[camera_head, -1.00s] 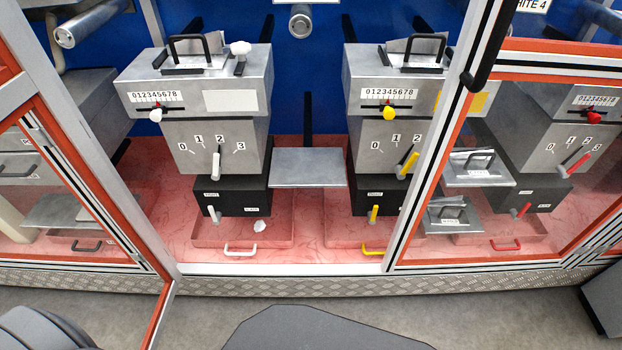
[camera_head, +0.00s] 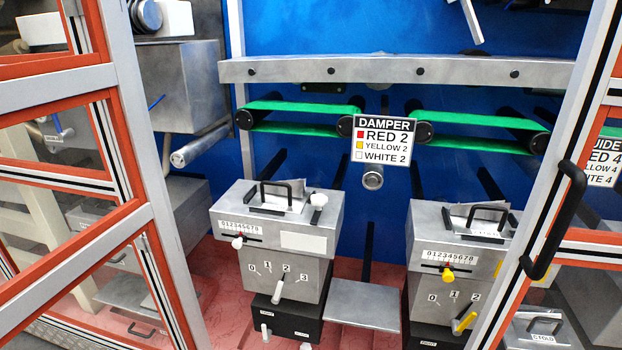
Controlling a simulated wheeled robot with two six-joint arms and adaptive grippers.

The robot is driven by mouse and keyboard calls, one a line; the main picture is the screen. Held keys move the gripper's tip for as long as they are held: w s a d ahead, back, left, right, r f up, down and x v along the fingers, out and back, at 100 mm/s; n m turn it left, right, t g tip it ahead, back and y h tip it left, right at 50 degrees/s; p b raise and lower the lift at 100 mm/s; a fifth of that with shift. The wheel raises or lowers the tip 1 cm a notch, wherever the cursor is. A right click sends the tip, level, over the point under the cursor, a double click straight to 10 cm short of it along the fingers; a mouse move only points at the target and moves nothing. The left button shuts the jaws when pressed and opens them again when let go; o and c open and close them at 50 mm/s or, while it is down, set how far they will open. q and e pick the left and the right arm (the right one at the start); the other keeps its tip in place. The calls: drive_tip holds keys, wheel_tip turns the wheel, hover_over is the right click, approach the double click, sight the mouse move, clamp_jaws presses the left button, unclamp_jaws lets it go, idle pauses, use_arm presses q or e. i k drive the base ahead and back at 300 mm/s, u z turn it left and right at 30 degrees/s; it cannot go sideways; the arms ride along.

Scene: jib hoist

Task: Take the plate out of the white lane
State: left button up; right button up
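The white lane is the metal unit (camera_head: 282,228) left of centre, with a white slider knob (camera_head: 238,242), a white lever (camera_head: 278,290) near the 2 on its dial and a white knob (camera_head: 319,200) on top. A metal plate (camera_head: 252,203) with a black arched handle (camera_head: 276,190) sits in the top of this unit. A thin, paler sheet stands tilted behind the handle. Neither of my grippers is in view.
A sign (camera_head: 382,141) reads DAMPER: red 2, yellow 2, white 2. The yellow lane unit (camera_head: 460,240) stands to the right, with a bare metal shelf (camera_head: 363,303) between. Orange-edged door frames (camera_head: 130,120) flank the opening. Green belts (camera_head: 305,106) and a metal beam (camera_head: 400,70) run above.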

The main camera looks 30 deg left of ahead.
sight(290, 196)
drive_tip(key=u, duration=1.1)
drive_tip(key=k, duration=1.3)
drive_tip(key=z, duration=0.55)
drive_tip(key=i, duration=0.6)
drive_tip(key=z, duration=0.55)
drive_tip(key=i, duration=1.25)
drive_tip(key=u, duration=0.65)
